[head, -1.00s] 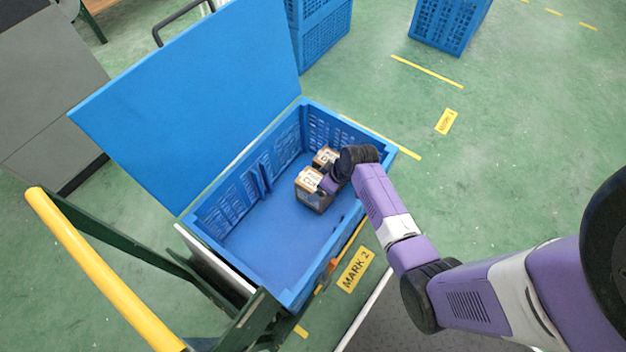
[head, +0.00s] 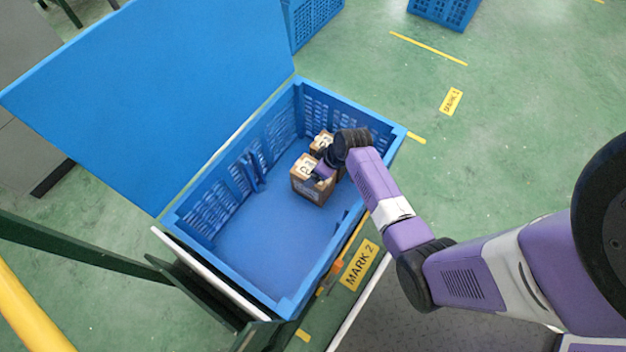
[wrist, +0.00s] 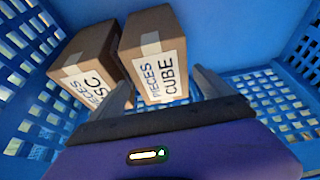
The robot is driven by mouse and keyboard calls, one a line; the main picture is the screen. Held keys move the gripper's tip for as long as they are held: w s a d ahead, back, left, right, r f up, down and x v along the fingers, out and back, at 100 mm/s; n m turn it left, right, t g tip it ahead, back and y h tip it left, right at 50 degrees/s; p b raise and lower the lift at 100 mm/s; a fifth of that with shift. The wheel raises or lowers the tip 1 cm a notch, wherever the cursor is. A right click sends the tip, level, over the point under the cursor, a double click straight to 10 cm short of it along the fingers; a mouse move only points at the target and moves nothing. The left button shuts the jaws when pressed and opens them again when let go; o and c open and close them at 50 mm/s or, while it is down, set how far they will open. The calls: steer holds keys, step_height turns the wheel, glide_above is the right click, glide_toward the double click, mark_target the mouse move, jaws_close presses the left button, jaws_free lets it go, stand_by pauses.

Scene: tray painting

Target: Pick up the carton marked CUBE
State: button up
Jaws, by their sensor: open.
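The brown carton marked CUBE (wrist: 158,55) stands in the middle of the wrist view, its white label reading PIECES CUBE. My gripper (wrist: 163,78) is open, with one finger on each side of this carton's near end. Contact cannot be made out. A second brown carton (wrist: 88,62), with a partly hidden label ending in SC, stands close on the left. In the head view a nearer carton (head: 311,183) and a farther carton (head: 321,141) stand inside the blue crate (head: 235,282). My wrist partly covers both, and their labels are too small to tell apart.
The crate's perforated walls stand close around the cartons. Its blue lid (head: 150,95) is raised at the left. The crate floor (head: 275,235) in front of the cartons is clear. A yellow rail (head: 30,315) is at the lower left, and another blue crate (head: 445,8) is at the back.

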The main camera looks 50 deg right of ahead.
steer(key=b+x, duration=0.4)
steer(key=x, duration=0.4)
steer(key=shift+f, duration=0.25)
stand_by(0.5)
steer(key=c, duration=1.6)
steer(key=shift+r, duration=0.1)
steer(key=shift+c, duration=1.2)
